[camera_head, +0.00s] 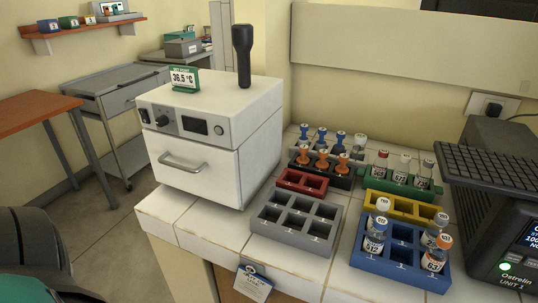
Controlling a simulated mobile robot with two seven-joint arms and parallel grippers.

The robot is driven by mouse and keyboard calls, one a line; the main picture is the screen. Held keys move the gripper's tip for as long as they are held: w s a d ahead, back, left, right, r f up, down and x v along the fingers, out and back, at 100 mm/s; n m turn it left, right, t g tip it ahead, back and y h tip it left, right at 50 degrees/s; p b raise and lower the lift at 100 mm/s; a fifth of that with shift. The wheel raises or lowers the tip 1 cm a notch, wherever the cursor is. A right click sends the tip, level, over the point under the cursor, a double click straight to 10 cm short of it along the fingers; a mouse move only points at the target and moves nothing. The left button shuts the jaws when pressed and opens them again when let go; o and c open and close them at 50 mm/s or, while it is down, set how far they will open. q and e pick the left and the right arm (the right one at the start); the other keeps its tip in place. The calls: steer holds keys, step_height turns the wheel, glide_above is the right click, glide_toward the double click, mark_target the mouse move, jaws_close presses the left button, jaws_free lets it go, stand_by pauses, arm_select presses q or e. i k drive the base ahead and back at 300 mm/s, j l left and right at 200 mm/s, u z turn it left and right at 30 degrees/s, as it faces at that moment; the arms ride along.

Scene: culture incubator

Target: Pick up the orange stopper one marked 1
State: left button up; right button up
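Three orange stoppers stand upright in the front row of a black rack (331,180) on the tiled bench: a left one (304,153), a middle one (322,158) and a right one (341,163). Their marks are too small to read, so I cannot tell which bears the 1. Three blue stoppers (321,137) stand behind them. Neither of my grippers is in view.
A white incubator (190,165) reading 36.5 °C stands left of the racks. A red rack (302,181) and a grey rack (271,220) lie in front, both empty. A green rack (374,183), a yellow rack (430,212) and a blue rack (372,266) with vials stand right.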

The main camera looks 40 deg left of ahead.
mark_target(304, 149)
steer(key=u, duration=1)
steer(key=i, duration=0.1)
